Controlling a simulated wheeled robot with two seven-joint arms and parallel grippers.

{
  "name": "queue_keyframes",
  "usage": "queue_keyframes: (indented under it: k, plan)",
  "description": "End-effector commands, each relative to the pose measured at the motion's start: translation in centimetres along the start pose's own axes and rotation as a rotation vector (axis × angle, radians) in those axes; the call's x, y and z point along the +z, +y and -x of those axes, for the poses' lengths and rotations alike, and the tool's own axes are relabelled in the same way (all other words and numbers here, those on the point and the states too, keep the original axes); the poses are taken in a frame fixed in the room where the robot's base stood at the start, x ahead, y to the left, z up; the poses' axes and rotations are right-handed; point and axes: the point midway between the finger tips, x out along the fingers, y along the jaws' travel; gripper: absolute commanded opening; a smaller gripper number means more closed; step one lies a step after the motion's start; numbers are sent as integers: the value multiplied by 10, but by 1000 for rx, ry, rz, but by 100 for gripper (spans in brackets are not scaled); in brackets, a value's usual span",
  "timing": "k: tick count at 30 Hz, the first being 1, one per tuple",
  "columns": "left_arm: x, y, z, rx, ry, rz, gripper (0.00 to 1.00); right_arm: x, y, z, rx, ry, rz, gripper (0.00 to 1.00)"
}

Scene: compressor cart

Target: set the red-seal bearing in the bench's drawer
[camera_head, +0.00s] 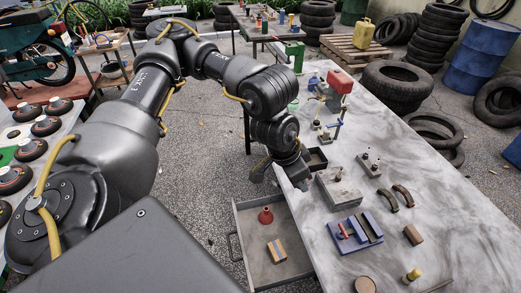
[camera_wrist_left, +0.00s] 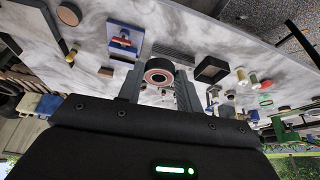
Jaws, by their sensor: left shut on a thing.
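My left gripper (camera_head: 281,178) hangs near the bench's left edge, just beyond the open drawer (camera_head: 291,268). In the left wrist view its fingers (camera_wrist_left: 160,84) are shut on the red-seal bearing (camera_wrist_left: 160,73), a dark ring with a reddish face and a dark centre. The bearing cannot be made out in the head view. The drawer is pulled out to the left of the bench (camera_head: 440,215). It holds a red funnel-like piece (camera_head: 265,216) and a small wooden block with a dark stripe (camera_head: 277,251). My right gripper is not in view.
A small black open box (camera_head: 317,160) sits on the bench edge beside my left gripper. A grey metal block (camera_head: 339,188), a blue fixture (camera_head: 356,234) and two curved brown pieces (camera_head: 402,195) lie on the bench. The drawer has bare floor around its contents.

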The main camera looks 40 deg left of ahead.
Motion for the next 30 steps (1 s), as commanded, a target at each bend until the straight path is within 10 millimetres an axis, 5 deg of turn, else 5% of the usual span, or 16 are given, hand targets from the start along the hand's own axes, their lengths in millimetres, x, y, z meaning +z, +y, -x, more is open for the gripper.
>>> queue_keyframes:
  k: [2, 8, 14, 17, 21, 30]
  plan:
    - [0, 1, 0, 1, 1, -1, 11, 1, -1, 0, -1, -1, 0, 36]
    - [6, 6, -12, 9, -3, -13, 11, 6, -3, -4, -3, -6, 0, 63]
    - [29, 22, -58, 28, -8, -45, 11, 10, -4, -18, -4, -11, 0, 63]
    - [48, 24, -85, 28, -9, -44, 11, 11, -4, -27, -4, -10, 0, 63]
    - [98, 7, -130, 6, -10, -8, 11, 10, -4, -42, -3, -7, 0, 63]
    - [160, -21, -160, -14, -6, 34, 11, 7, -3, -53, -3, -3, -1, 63]
